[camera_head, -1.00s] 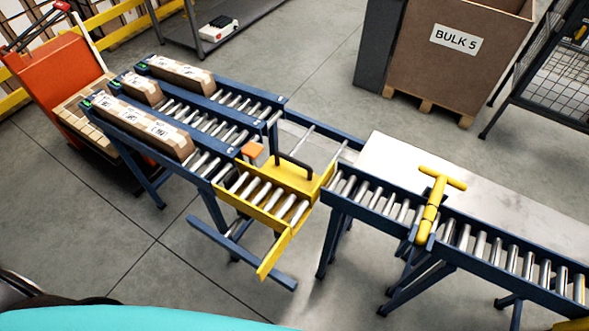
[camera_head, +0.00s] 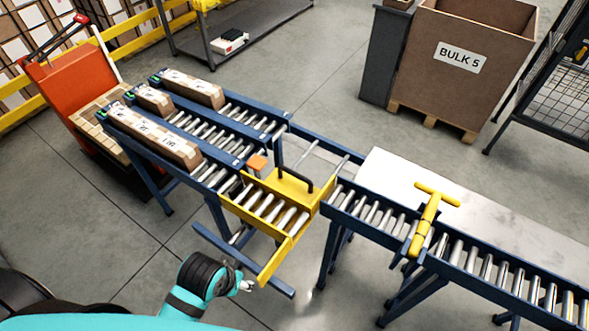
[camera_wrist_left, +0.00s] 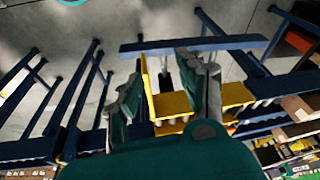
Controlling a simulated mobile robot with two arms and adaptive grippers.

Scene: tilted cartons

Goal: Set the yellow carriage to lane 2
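The yellow carriage (camera_head: 272,207), with rollers and a black handle (camera_head: 294,178), stands between the three lanes and the right conveyor. It lines up with the nearest lane (camera_head: 208,170); lane numbers are not readable. An orange block (camera_head: 257,163) sits at its back left corner. My left gripper (camera_head: 247,285) is low in front of the carriage, apart from it, near the blue front rail. In the left wrist view the two fingers (camera_wrist_left: 168,85) are spread and empty, with yellow carriage parts (camera_wrist_left: 173,104) beyond them. My right gripper is not in view.
Cartons (camera_head: 158,137) lie on the three lanes. A yellow T-shaped bar (camera_head: 430,215) stands across the right conveyor (camera_head: 480,262). A blue rail (camera_head: 243,262) sticks out low in front of the carriage. The BULK 5 bin (camera_head: 460,75) is behind; open floor lies in front.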

